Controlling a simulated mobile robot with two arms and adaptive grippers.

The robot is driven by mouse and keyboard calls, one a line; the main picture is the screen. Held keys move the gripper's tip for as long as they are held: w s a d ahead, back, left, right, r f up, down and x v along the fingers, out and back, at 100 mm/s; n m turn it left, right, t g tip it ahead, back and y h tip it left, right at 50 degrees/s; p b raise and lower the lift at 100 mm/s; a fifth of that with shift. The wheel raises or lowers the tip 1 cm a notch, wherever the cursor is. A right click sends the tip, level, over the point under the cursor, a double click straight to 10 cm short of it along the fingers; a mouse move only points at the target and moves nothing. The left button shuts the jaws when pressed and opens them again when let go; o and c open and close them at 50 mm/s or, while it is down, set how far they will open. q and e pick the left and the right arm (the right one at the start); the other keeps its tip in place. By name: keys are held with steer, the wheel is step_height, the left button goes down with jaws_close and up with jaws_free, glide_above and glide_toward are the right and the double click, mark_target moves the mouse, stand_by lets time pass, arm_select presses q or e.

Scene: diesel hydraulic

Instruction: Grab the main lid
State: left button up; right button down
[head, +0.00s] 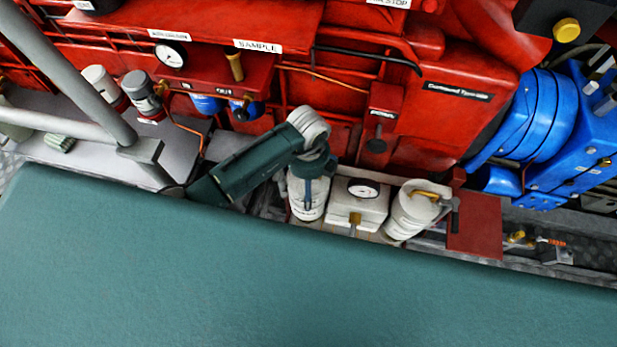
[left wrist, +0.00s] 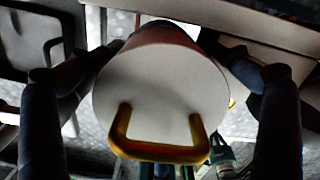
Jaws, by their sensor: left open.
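The main lid (left wrist: 160,85) is the round white top with a yellow handle (left wrist: 160,152) in the left wrist view. My left gripper (left wrist: 166,60) is open, with one dark finger on each side of this lid; I cannot tell whether they touch it. In the head view my left gripper (head: 309,182) points down over a white canister (head: 306,207), and the wrist hides the canister's top. My right gripper is not clearly in view.
Another white canister (head: 410,212) with a yellow handle stands to the right, beyond a white box with a gauge (head: 358,205). Red machinery (head: 440,125) rises close behind. A broad teal surface (head: 250,280) fills the foreground. Blue machinery (head: 540,120) is at right.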

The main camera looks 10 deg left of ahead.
arm_select(q)
steer(key=shift+f, duration=0.4)
steer(key=shift+c, duration=0.5)
steer(key=c, duration=1.2)
steer(key=shift+o, duration=0.2)
steer(key=shift+r, duration=0.1)
